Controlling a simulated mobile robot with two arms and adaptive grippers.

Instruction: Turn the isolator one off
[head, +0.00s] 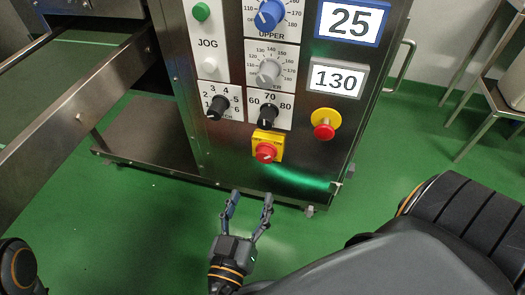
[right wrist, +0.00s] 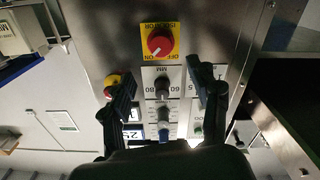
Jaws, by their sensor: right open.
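The isolator (head: 266,151) is a red rotary knob on a yellow plate, low on the steel control panel in the head view. In the right wrist view the isolator (right wrist: 160,43) appears upside down at top centre, with ON and OFF lettering. Its white pointer mark slants toward the lower left, seemingly at the ON side. My right gripper (head: 251,197) is open and empty, below and in front of the knob, apart from it. In the right wrist view the fingers of my right gripper (right wrist: 165,85) stand spread below the knob. My left gripper is out of view.
A red emergency button (head: 324,130) on yellow sits right of the isolator. Black dials (head: 268,115) are just above it. A steel guard rail (head: 79,115) slants across the left. Green floor in front of the panel is clear.

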